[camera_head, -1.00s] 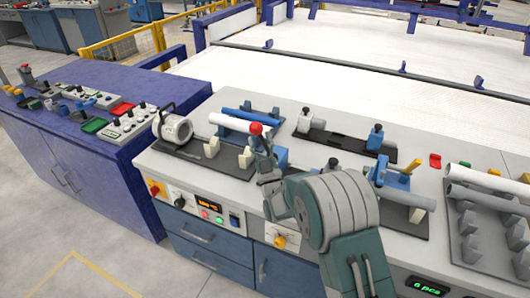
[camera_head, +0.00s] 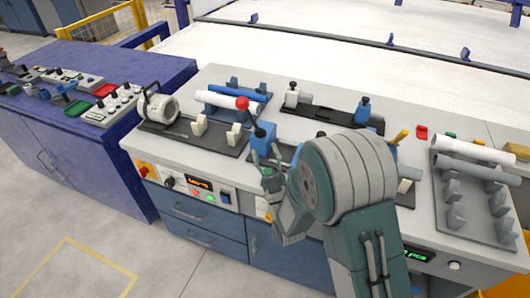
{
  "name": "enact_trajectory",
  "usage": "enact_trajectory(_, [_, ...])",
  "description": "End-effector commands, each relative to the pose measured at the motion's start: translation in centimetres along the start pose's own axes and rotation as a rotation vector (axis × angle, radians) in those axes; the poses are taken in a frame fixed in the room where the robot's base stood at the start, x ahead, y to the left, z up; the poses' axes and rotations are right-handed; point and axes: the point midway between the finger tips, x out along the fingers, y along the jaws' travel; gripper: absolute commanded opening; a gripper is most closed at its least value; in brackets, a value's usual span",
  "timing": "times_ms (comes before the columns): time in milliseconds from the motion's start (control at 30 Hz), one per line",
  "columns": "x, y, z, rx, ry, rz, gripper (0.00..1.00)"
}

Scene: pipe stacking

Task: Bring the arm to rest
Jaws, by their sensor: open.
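My arm is folded in front of the bench's front edge, its large grey-green joint at the lower right of centre. My gripper (camera_head: 269,160) points upward with its fingers apart and nothing between them. In the picture it overlaps the bench edge, just below a blue block (camera_head: 262,138) with a red-knobbed lever (camera_head: 242,103). I cannot tell how far it is from that block. A white pipe (camera_head: 226,99) lies on a blue holder at the back left. A white pipe (camera_head: 472,150) and a grey pipe (camera_head: 468,168) lie on the grey rack (camera_head: 480,205) at the right.
A round grey clamp (camera_head: 160,107) stands on a dark plate at the left of the bench. My arm hides part of the middle fixtures. A purple cabinet (camera_head: 100,160) with control boxes stands at the left. A white-floored fenced area lies behind the bench. The floor at lower left is clear.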

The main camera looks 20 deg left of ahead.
Motion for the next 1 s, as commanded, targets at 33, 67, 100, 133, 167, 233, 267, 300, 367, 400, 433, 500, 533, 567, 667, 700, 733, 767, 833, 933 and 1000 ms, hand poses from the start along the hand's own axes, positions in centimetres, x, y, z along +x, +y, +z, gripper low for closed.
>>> enact_trajectory(33, [0.0, 0.0, 0.0, 0.000, 0.000, 0.000, 0.54])
enact_trajectory(67, [0.0, 0.0, 0.0, 0.000, 0.000, 0.000, 0.54])
enact_trajectory(100, [0.0, 0.0, 0.0, 0.000, 0.000, 0.000, 0.54])
enact_trajectory(133, [0.0, 0.0, 0.0, 0.000, 0.000, 0.000, 0.54])
enact_trajectory(167, [0.0, 0.0, 0.0, 0.000, 0.000, 0.000, 0.54])
enact_trajectory(233, [0.0, 0.0, 0.0, 0.000, 0.000, 0.000, 0.54])
enact_trajectory(267, [0.0, 0.0, 0.0, 0.000, 0.000, 0.000, 0.54])
enact_trajectory(300, [0.0, 0.0, 0.0, 0.000, 0.000, 0.000, 0.54])
enact_trajectory(367, [0.0, 0.0, 0.0, 0.000, 0.000, 0.000, 0.54])
enact_trajectory(400, [0.1, 0.1, 0.0, 0.000, -0.002, 0.000, 0.54])
enact_trajectory(433, [0.2, 0.2, 0.0, -0.001, -0.005, 0.001, 0.54])
enact_trajectory(500, [0.8, 1.0, -0.1, -0.004, -0.032, 0.003, 0.54])
enact_trajectory(533, [1.1, 1.5, -0.1, -0.006, -0.050, 0.004, 0.54])
enact_trajectory(567, [1.5, 2.1, -0.1, -0.008, -0.074, 0.005, 0.54])
enact_trajectory(667, [2.9, 4.8, -0.3, -0.013, -0.181, 0.010, 0.54])
enact_trajectory(700, [3.3, 6.0, -0.3, -0.013, -0.229, 0.014, 0.54])
enact_trajectory(733, [3.5, 6.8, -0.4, -0.013, -0.263, 0.016, 0.54])
enact_trajectory(767, [3.7, 7.7, -0.5, -0.013, -0.300, 0.020, 0.54])
enact_trajectory(833, [3.9, 9.6, -0.7, -0.009, -0.381, 0.030, 0.54])
enact_trajectory(933, [3.7, 12.3, -1.2, -0.001, -0.500, 0.049, 0.54])
enact_trajectory(1000, [3.3, 14.1, -1.8, 0.008, -0.581, 0.066, 0.54])
